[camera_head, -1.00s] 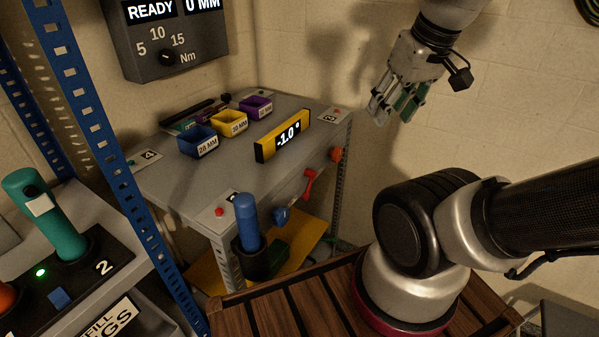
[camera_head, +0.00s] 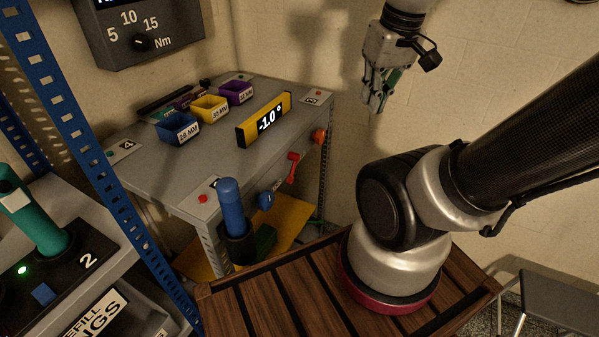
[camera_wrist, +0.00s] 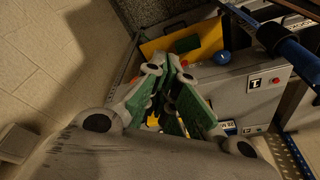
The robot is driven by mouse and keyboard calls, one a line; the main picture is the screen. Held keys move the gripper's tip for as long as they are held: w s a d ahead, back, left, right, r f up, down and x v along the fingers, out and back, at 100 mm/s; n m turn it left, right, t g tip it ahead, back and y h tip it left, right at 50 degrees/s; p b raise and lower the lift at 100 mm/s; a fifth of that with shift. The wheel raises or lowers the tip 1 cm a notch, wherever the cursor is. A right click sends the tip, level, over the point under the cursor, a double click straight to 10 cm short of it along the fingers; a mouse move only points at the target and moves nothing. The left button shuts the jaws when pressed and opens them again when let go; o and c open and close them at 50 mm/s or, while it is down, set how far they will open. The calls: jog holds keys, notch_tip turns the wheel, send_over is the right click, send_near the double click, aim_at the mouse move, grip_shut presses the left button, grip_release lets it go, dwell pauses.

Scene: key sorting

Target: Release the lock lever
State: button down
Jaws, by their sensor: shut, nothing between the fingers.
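A red lever (camera_head: 292,168) sticks out from the front side of the grey table in the head view. A blue knob (camera_head: 266,200) sits lower left of it and an orange-red knob (camera_head: 319,135) sits upper right. The blue knob also shows in the wrist view (camera_wrist: 221,57). I cannot make out the red lever in the wrist view. My gripper (camera_head: 375,108) points down, up and to the right of the table, apart from the lever. In the wrist view its green-padded fingers (camera_wrist: 171,66) are together and empty.
The grey table (camera_head: 160,180) carries a yellow angle display (camera_head: 264,120) reading -1.0° and small coloured bins (camera_head: 209,108). A blue-handled tool (camera_head: 231,208) stands in a dark holder at the front corner. A blue rack post (camera_head: 75,120) rises at left. Space beneath my gripper looks open.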

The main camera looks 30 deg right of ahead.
jog(key=w+a+f+m+g+y, duration=0.1)
jog(key=f+m, duration=0.4)
jog(key=m, duration=0.7)
jog(key=w+a+f+m+g+y, duration=0.1)
jog(key=w+f+m+y, duration=0.2)
jog(key=w+f+m, duration=0.3)
jog(key=w+a+f+m+g+y, duration=0.1)
jog(key=w+f+m, duration=0.2)
jog(key=m, duration=1.4)
jog(key=shift+w+a+f+m+g+y, duration=0.3)
jog(key=shift+f+g+y, duration=0.1)
jog(key=shift+f, duration=0.9)
jog(key=shift+s, duration=0.1)
jog(key=w+a+f, duration=0.3)
jog(key=a+f, duration=0.2)
jog(key=f, duration=0.5)
jog(key=shift+a, duration=0.15)
